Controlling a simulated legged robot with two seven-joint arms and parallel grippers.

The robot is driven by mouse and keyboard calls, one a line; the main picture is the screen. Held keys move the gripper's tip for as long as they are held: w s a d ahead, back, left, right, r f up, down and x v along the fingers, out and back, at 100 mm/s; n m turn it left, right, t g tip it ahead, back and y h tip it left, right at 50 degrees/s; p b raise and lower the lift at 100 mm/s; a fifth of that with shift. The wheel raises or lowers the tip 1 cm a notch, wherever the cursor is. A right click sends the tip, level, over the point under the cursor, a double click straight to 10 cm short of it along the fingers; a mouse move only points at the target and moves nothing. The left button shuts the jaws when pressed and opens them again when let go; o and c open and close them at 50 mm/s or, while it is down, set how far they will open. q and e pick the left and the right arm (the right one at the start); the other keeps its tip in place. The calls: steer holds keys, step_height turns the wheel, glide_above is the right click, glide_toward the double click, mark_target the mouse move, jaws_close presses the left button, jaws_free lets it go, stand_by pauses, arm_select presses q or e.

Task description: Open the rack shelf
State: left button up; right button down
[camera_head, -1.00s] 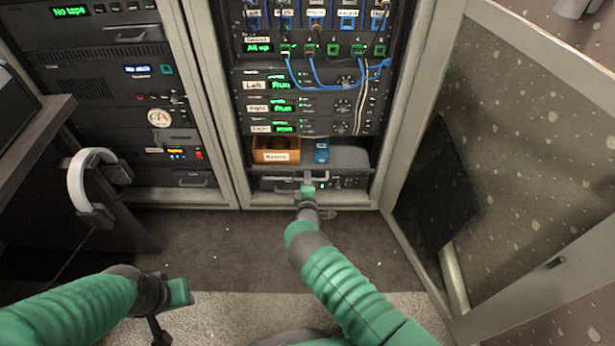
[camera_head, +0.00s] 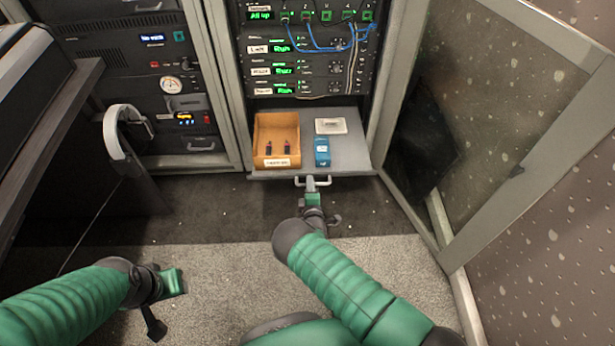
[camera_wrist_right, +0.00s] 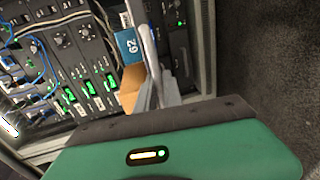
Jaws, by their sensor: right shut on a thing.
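The rack shelf (camera_head: 350,155) is a grey tray pulled well out of the bottom of the middle rack, with a light handle (camera_head: 327,181) on its front edge. My right gripper (camera_head: 313,184) is shut on this handle, in front of the shelf. The right wrist view shows the gripper (camera_wrist_right: 158,92) close up, with the shelf's contents beyond; the grip itself is hard to make out there. My left gripper (camera_head: 175,282) is at the lower left, above the floor and away from the rack; its fingers do not show clearly.
On the shelf lie an orange bin (camera_head: 266,128) with small dark items, a blue box (camera_head: 322,151) and a pale box (camera_head: 331,126). An open rack door (camera_head: 455,215) stands on the right. A desk (camera_head: 50,140) is on the left. Carpet in front is clear.

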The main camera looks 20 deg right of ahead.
steer(key=shift+s+f, duration=0.15)
steer(key=shift+s, duration=0.7)
steer(key=c, duration=1.5)
jaws_free()
steer(key=shift+w+a, duration=0.1)
